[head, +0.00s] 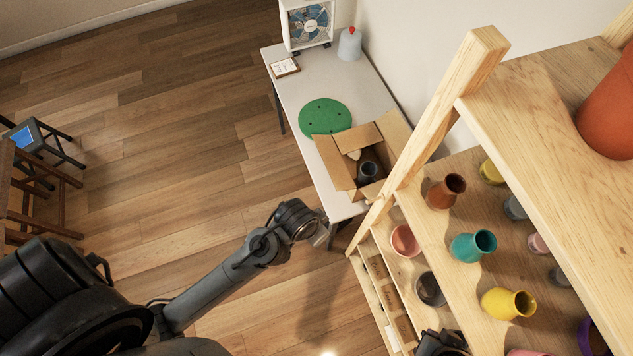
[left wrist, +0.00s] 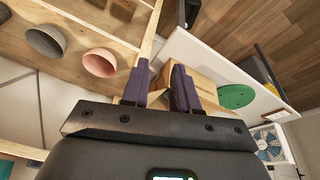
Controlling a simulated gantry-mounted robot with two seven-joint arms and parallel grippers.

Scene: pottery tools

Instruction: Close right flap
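An open cardboard box (head: 345,181) stands on the white table's near end, with a dark grey vase (head: 368,171) inside. Its flaps stand open: one leans out on the left (head: 329,163), one on the far side (head: 358,137), and one on the right (head: 394,132), partly behind the shelf post. My left gripper (head: 318,234) is in the air below and left of the box, apart from it. In the left wrist view its purple fingers (left wrist: 160,88) are apart and empty, with the cardboard box (left wrist: 205,88) beyond them. A dark part at the head view's bottom edge may be my right gripper (head: 441,343); its fingers are unclear.
A wooden shelf (head: 545,110) with several coloured vases rises close on the right, its post (head: 430,120) beside the box. The table (head: 292,92) also holds a green disc (head: 325,118), a fan (head: 309,22) and a jug (head: 350,43). Open floor lies left.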

